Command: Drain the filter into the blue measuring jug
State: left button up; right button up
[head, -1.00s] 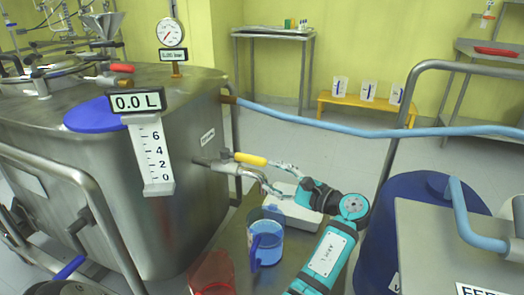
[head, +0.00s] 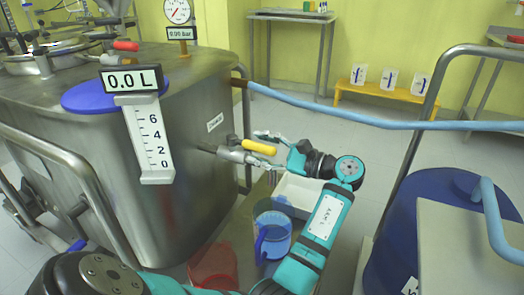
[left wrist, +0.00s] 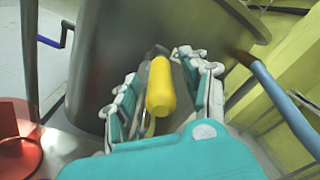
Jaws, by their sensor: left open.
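The steel filter vessel (head: 190,190) stands at the left in the head view. A drain valve (head: 232,155) with a yellow handle (head: 259,147) sticks out of its side. The handle lies along the pipe, pointing away from the vessel. My left gripper (head: 272,137) is open around the handle. In the left wrist view, the yellow handle (left wrist: 160,88) sits between the spread fingers of the gripper (left wrist: 158,70). The blue measuring jug (head: 273,243) stands upright below the valve, partly covered by my arm; I cannot see liquid clearly. My right gripper is out of view.
A red jug (head: 213,268) stands left of the blue one. A white tray (head: 297,193) lies behind my forearm. A blue drum (head: 430,225) and steel rail (head: 405,150) stand right. A blue hose (head: 330,120) crosses behind. The level display (head: 132,79) reads 0.0 L.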

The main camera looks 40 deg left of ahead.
pick_arm(q)
grip_shut()
dwell(0.3)
dwell(0.3)
